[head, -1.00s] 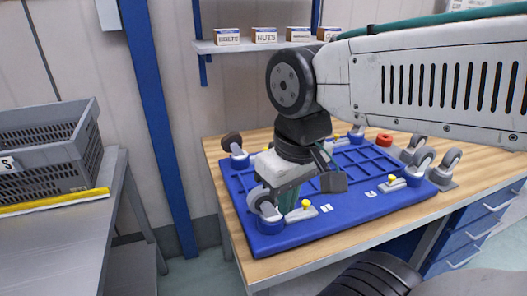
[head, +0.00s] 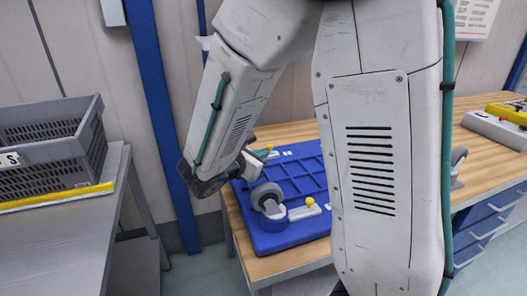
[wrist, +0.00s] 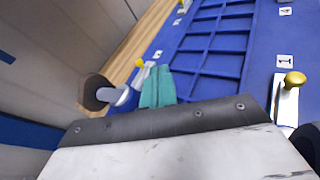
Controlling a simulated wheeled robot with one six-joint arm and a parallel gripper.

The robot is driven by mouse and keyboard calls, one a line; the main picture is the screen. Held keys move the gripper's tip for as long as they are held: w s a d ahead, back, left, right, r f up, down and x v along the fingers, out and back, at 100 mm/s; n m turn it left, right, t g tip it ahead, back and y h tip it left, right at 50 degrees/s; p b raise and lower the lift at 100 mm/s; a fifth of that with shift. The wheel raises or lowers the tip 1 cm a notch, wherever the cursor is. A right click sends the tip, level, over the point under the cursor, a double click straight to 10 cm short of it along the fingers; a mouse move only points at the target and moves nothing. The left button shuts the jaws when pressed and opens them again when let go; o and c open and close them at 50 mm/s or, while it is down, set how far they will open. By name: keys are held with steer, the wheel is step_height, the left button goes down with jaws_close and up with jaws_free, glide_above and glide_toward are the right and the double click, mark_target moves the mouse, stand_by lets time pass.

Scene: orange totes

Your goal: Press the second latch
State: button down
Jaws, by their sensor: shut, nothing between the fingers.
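The blue pallet (head: 265,242) lies on the wooden bench, with latches carrying yellow knobs along its edges. In the wrist view, one latch (wrist: 142,76) with a yellow knob (wrist: 140,63) sits at the far edge, near a tag that is too small to read surely. My gripper (wrist: 158,88) has its teal fingers shut and empty, just right of this latch. I cannot tell whether they touch it. A second yellow-knobbed latch (wrist: 287,100) is at the right beside a tag marked 1. In the head view my arm hides much of the pallet and most of the gripper.
A caster with a dark brown wheel (wrist: 97,92) stands left of the fingers in the wrist view. A grey caster (head: 267,197) stands at the pallet's front left corner. A grey crate (head: 50,150) sits on a metal table at left. A yellow and grey box (head: 500,125) is at right.

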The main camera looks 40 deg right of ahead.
mark_target(269, 147)
steer(key=w+a+f+n+t, duration=0.1)
steer(key=w+f+n, duration=0.1)
steer(key=w+a+f+n+t, duration=0.1)
steer(key=a+f+n, duration=0.1)
steer(key=shift+w+f+t, duration=0.1)
steer(key=shift+w+t, duration=0.25)
steer(key=shift+t, duration=0.05)
steer(key=x, duration=1.4)
steer(key=shift+f, duration=0.15)
steer(key=shift+s+d, duration=0.15)
steer(key=shift+d, duration=0.35)
steer(key=shift+s+d, duration=0.2)
steer(key=shift+d, duration=0.3)
